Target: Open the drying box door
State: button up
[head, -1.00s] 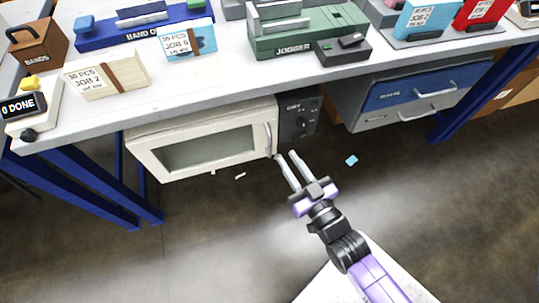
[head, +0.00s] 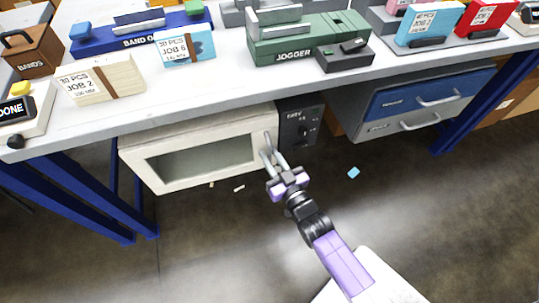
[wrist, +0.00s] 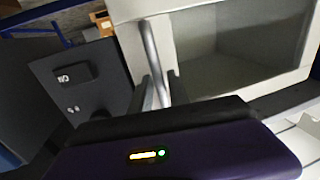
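The drying box under the bench has a cream door (head: 160,180) with a dark window, and it looks closed. Its upright metal handle (head: 267,143) is at the door's right edge. It also shows in the wrist view as a grey bar (wrist: 150,48). My gripper (head: 272,157) is at the handle, with its fingers apart. In the wrist view my gripper (wrist: 160,88) has one finger on each side of the handle's lower part, with small gaps showing. The fingertips are partly hidden, so contact is unclear.
The dark control panel (head: 299,122) with a knob is right of the door. The bench top (head: 220,85) overhangs the box. A blue-and-grey drawer unit (head: 425,100) hangs farther right, and blue bench legs (head: 75,195) stand left. The floor before the door is mostly clear, with small scraps.

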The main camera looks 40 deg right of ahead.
jog(key=shift+w, duration=0.2)
jog(key=shift+c, duration=0.2)
grip_shut()
dwell(1.2)
